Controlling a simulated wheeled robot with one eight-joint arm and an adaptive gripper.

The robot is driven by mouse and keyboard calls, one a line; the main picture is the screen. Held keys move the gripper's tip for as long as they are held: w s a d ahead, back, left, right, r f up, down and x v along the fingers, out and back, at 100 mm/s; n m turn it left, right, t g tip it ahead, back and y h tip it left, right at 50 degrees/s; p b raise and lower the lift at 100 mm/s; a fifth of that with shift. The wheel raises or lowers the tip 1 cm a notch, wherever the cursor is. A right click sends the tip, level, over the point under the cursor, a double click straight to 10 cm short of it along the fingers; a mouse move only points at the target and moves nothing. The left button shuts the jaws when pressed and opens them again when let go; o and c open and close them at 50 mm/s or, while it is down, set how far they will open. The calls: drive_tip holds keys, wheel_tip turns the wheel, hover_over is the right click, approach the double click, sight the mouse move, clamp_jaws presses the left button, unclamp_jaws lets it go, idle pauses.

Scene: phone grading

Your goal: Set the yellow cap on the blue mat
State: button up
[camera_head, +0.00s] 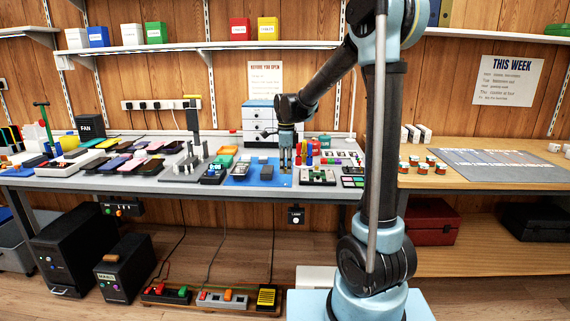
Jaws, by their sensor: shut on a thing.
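My gripper (286,163) points straight down over the right end of the blue mat (238,180). It is shut on a small yellowish thing, which looks like the yellow cap (286,171); the fingers hide most of it. I cannot tell whether the cap touches the mat or hangs just above it. The blue mat lies on the grey workbench, with a dark phone-like item and a small dark block on it.
White drawers (259,124) stand behind the mat. Red, yellow and blue upright items (310,153) crowd the right of my gripper. A dark tray of parts (318,177) lies right of the mat. Several phones and a post stand (193,165) fill the bench to the left.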

sight(286, 183)
drive_tip(key=shift+f, duration=1.95)
drive_tip(key=shift+f, duration=0.35)
idle(1.0)
drive_tip(key=o, duration=1.2)
drive_tip(key=shift+c, duration=0.2)
drive_tip(key=shift+r, duration=0.65)
drive_tip(key=shift+r, duration=3.45)
